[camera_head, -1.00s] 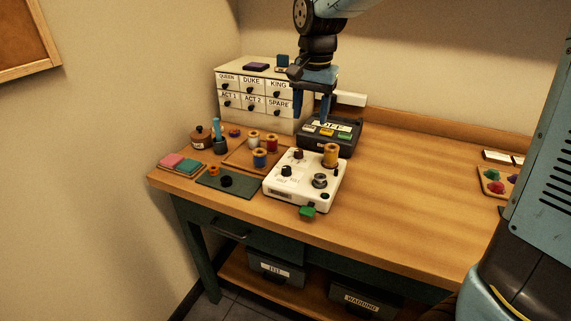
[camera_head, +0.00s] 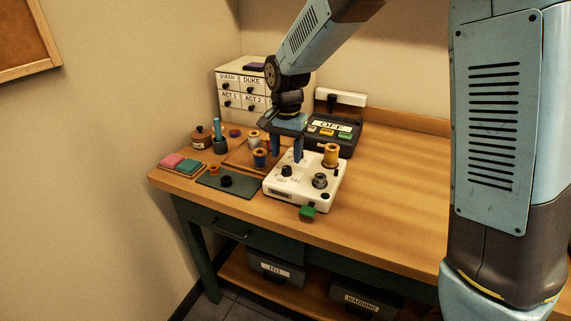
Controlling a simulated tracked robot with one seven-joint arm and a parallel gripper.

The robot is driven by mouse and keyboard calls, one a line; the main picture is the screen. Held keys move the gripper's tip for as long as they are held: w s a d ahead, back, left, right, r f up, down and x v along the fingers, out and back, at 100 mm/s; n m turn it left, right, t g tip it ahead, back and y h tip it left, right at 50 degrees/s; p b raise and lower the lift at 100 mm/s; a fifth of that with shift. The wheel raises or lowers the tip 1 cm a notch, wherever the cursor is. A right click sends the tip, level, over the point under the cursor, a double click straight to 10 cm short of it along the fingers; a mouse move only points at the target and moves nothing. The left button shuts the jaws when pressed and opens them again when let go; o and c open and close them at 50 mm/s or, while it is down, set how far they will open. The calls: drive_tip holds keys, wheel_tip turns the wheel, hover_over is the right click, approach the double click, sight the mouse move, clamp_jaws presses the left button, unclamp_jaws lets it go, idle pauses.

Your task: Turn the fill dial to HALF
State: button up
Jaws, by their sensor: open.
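The white winding machine (camera_head: 308,197) stands on the bench, with a gold spool (camera_head: 331,155) upright at its back right. A black dial (camera_head: 287,171) sits on its left part, with small lettering beside it that is too small to read. I cannot tell where the dial points. A round metal-and-black knob (camera_head: 320,181) sits to its right. My gripper (camera_head: 287,159) points down, open and empty, its two blue fingers at the machine's back left, just above or behind the black dial. I cannot tell the exact gap. The fingers hide part of the machine's back.
A dark box marked OFF (camera_head: 330,137) stands behind the machine. A wooden tray (camera_head: 236,161) with several spools lies close on the left, beside a green mat (camera_head: 215,183). A green piece (camera_head: 307,213) is at the machine's front. The bench to the right is mostly clear.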

sight(287, 167)
drive_tip(key=shift+f, duration=2.25)
drive_tip(key=shift+c, duration=0.4)
drive_tip(key=shift+a, duration=0.1)
drive_tip(key=c, duration=1)
clamp_jaws()
drive_tip(key=shift+n, duration=0.4)
drive_tip(key=n, duration=0.4)
drive_tip(key=shift+n, duration=0.3)
drive_tip(key=n, duration=0.6)
drive_tip(key=shift+n, duration=0.3)
